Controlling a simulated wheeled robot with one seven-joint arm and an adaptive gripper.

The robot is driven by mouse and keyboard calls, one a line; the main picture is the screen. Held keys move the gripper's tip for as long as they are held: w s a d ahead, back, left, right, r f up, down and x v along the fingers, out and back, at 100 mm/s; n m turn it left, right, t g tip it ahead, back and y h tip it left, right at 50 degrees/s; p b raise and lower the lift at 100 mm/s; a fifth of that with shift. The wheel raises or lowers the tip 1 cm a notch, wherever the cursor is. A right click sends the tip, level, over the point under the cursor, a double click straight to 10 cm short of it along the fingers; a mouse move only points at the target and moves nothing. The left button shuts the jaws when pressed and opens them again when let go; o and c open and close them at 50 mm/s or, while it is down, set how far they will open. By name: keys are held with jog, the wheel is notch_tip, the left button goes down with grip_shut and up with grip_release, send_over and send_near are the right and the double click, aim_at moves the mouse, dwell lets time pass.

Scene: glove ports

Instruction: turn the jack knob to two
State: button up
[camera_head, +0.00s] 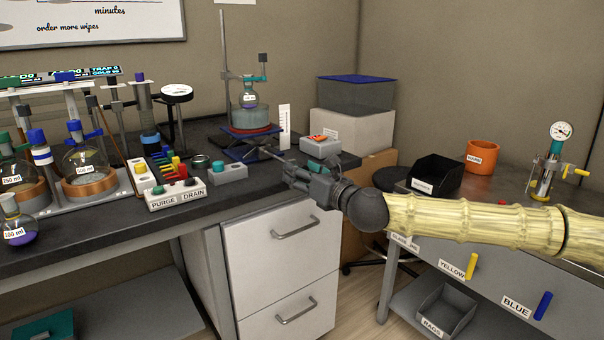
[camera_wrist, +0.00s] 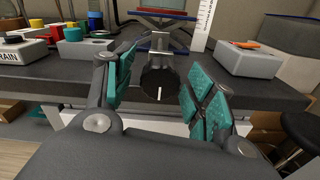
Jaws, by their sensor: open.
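The jack (camera_head: 247,154) with blue plates stands on the dark bench in the head view, under a red-rimmed pot and a flask. It also shows in the wrist view (camera_wrist: 168,41). Its dark round knob (camera_wrist: 159,84) faces me there, with a white line running almost straight up and down on its lower half. I cannot read any number by it. In the head view my gripper (camera_head: 262,159) reaches from the right toward the jack's front. My gripper (camera_wrist: 160,88) is open in the wrist view, one teal-padded finger on each side of the knob. Contact is not visible.
A white scale card (camera_head: 284,126) stands right of the jack.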

jog(key=v, duration=1.1)
jog(key=shift+s+d, duration=0.25)
jog(key=shift+s, duration=0.05)
jog(key=shift+f, duration=0.1)
